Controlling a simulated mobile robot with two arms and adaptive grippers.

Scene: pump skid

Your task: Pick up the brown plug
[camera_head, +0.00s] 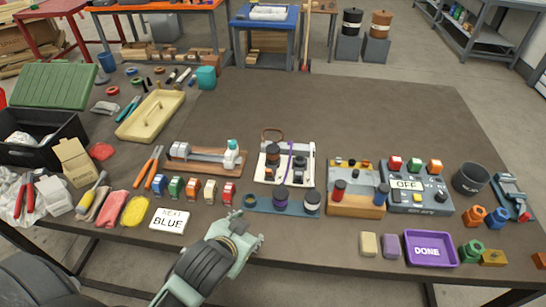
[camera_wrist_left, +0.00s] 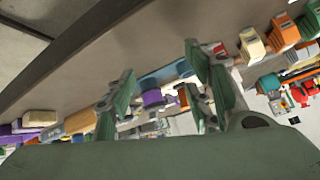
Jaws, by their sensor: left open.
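A dark brownish plug (camera_head: 272,152) sits on the white board (camera_head: 264,174) near the middle of the table, with a brown cord looping above it; this looks like the brown plug. A second dark plug (camera_head: 300,161) stands beside it near a purple cord. My left gripper (camera_head: 252,230) is open and empty at the front of the table, nearer than the blue rack (camera_head: 262,205). In the left wrist view its two green fingers (camera_wrist_left: 162,85) are spread, with a purple piece (camera_wrist_left: 152,97) beyond them. I cannot make out the brown plug there. My right gripper is not in view.
A control box (camera_head: 420,200) and a purple DONE tray (camera_head: 431,262) are at right. The table's back right is clear.

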